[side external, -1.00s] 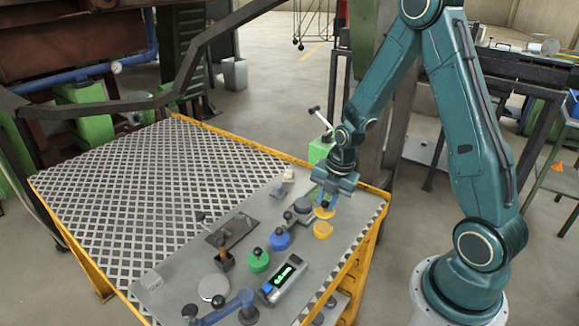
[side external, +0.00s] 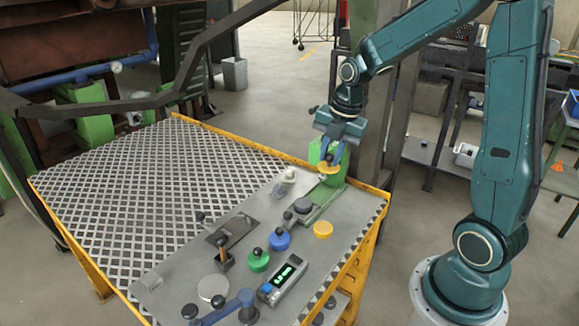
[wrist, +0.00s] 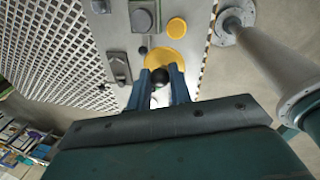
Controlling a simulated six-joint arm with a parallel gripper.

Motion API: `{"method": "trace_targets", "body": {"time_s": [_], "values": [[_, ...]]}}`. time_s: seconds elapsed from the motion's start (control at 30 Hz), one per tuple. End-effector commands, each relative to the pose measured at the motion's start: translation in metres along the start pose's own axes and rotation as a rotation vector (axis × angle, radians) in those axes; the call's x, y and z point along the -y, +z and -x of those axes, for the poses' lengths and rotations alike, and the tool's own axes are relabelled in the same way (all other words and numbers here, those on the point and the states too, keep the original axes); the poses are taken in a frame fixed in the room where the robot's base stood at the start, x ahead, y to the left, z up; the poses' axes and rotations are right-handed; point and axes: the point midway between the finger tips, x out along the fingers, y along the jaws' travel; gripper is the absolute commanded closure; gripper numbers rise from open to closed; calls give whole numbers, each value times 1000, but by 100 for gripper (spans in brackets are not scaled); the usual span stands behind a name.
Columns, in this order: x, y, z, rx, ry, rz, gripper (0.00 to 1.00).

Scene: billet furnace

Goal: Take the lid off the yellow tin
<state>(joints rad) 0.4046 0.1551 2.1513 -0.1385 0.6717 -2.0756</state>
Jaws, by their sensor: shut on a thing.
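The yellow tin (side external: 323,230) stands without its lid on the grey plate near the table's right edge. It also shows in the wrist view (wrist: 176,27). My gripper (side external: 329,160) is shut on the black knob (wrist: 160,75) of the yellow lid (side external: 328,169), with one finger on each side of the knob. The lid hangs in the air, apart from the tin and above and behind it in the side view. In the wrist view the lid (wrist: 158,58) is partly hidden by the knob and my gripper (wrist: 161,74).
A blue tin (side external: 280,240) and a green tin (side external: 258,262) with black knobs stand left of the yellow tin. A device with a lit display (side external: 285,279) lies in front. A green block (side external: 320,152) stands behind the lid. The perforated table top (side external: 130,190) is clear.

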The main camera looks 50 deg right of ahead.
Motion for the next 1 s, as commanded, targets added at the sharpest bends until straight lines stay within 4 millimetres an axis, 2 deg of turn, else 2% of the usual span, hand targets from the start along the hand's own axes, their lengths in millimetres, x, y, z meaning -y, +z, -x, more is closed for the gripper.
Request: {"method": "trace_targets", "body": {"time_s": [0.67,0.87,1.0], "values": [[-2,0,1,0,1,1,100],[-17,4,-1,1,2,2,100],[-38,9,-4,0,0,4,100]]}}
